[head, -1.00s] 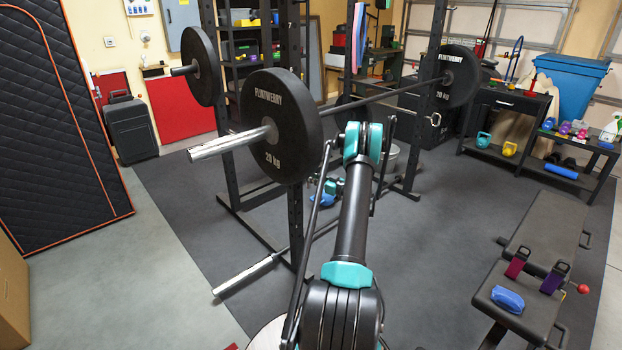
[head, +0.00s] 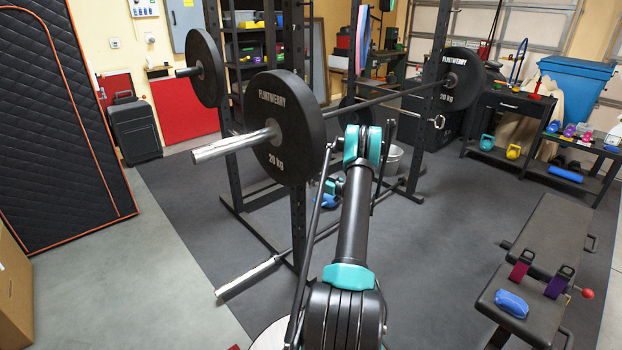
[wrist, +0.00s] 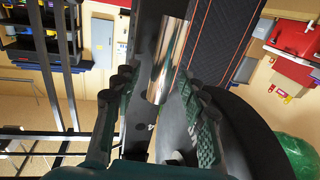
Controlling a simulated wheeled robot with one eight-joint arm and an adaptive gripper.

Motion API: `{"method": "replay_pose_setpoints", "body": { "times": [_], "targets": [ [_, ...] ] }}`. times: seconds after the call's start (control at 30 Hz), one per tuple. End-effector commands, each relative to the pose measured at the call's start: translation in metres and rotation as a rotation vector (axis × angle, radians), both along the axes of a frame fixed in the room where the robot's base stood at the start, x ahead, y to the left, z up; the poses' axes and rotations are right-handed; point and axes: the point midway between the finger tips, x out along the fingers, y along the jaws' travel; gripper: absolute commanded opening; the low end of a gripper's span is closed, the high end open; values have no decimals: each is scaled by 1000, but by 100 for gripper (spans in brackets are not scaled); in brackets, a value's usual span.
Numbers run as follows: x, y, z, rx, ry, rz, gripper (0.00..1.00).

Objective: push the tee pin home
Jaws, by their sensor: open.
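A bright metal pin with a ringed or crossed end (head: 437,121) sticks out sideways from the rack's right upright in the head view. It may be the tee pin, but it is too small to tell how far in it sits. My gripper (wrist: 160,98) is open in the wrist view, with a dark green padded finger on each side and nothing held. Beyond the fingers are a shiny metal cylinder, seemingly the bar sleeve (wrist: 168,62), and a black plate (wrist: 250,135). In the head view my arm hides most of the gripper area.
The loaded barbell's near plate (head: 282,127) and sleeve (head: 235,145) jut out left of my arm. A lower metal sleeve (head: 250,277) lies near the floor. A bench (head: 550,235) stands at right with small items on it. Floor between bench and rack is clear.

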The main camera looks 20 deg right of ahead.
Motion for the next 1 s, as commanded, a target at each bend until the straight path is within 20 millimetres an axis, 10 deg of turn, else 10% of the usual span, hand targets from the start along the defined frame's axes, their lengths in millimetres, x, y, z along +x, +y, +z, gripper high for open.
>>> {"method": "replay_pose_setpoints", "body": {
  "times": [1.0],
  "targets": [
    [-102, -62, 0, 0, 0, 0, 43]
  ]
}}
